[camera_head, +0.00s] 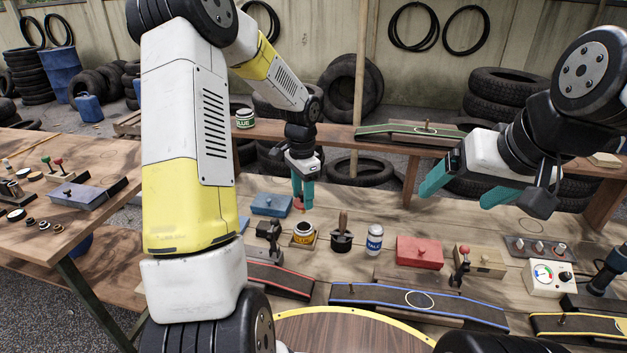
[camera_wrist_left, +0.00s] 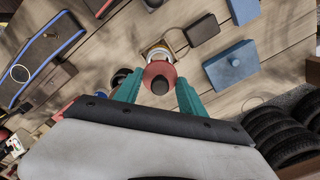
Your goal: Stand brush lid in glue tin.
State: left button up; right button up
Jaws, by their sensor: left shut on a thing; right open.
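My left gripper (camera_head: 303,200) points down and is shut on the red brush lid (camera_head: 298,204). In the left wrist view the lid (camera_wrist_left: 158,72) sits between the teal fingertips, its dark round knob facing the camera. An open tin with a yellowish label (camera_head: 303,230) stands below in a square wooden holder (camera_head: 292,242). The lid appears above the tin, apart from it; any brush under the lid is hard to make out. In the wrist view the lid partly hides the tin (camera_wrist_left: 177,42). My right gripper (camera_head: 468,190) is open and empty, above the bench at the right.
A dark pot with an upright handle (camera_head: 342,238) and a white-and-blue bottle (camera_head: 375,240) stand right of the tin. A blue box (camera_head: 271,204) lies behind left, a red box (camera_head: 419,252) to the right. A green-labelled glue tin (camera_head: 245,119) stands on the back shelf.

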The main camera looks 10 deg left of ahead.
aim_at(303, 213)
pick_arm(q)
jog(key=shift+f, duration=3.8)
jog(key=shift+f, duration=0.5)
jog(key=o, duration=2)
jog(key=shift+r, duration=3.5)
